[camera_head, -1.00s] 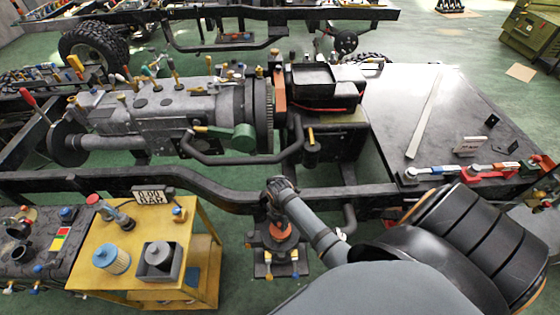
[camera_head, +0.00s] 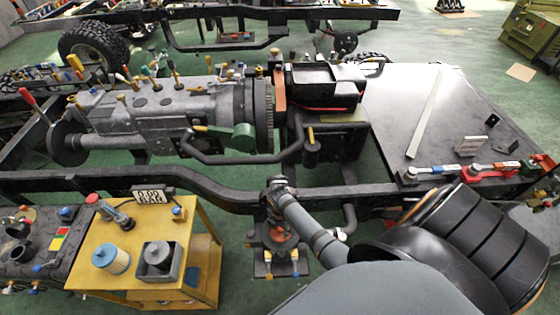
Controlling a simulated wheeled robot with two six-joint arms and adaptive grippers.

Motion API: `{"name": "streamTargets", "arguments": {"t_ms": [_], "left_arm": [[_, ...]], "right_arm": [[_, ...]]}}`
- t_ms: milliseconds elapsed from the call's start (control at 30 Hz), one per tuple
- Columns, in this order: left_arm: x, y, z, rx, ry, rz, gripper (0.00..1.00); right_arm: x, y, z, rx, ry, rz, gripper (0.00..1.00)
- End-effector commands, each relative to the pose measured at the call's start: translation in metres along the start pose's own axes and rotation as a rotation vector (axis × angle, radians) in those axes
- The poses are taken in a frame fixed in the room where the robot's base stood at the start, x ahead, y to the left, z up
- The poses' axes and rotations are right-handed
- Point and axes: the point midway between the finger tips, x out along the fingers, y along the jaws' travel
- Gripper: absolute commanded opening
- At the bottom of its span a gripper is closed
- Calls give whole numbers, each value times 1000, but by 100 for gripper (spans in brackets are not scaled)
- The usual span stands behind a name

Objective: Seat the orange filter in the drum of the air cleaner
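No wholly orange filter can be made out. My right gripper (camera_head: 276,218) points down at the end of the grey arm, right of the cart and apart from both. Its fingers blend into the dark things behind, so its opening and any load are unclear. My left gripper is out of view.
A chassis frame rail (camera_head: 215,190) runs behind the cart, with a grey gearbox (camera_head: 150,110) beyond it. A dark flat deck (camera_head: 400,120) with clamps lies at right.

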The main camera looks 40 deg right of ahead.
Motion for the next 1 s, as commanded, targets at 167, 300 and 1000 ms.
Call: {"name": "streamTargets", "arguments": {"t_ms": [167, 300, 1000], "left_arm": [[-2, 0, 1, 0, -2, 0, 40], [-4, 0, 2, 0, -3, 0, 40], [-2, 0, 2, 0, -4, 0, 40]], "right_arm": [[-3, 0, 0, 0, 0, 1, 46], [-23, 1, 0, 0, -1, 5, 46], [-124, 0, 0, 0, 0, 0, 46]]}}
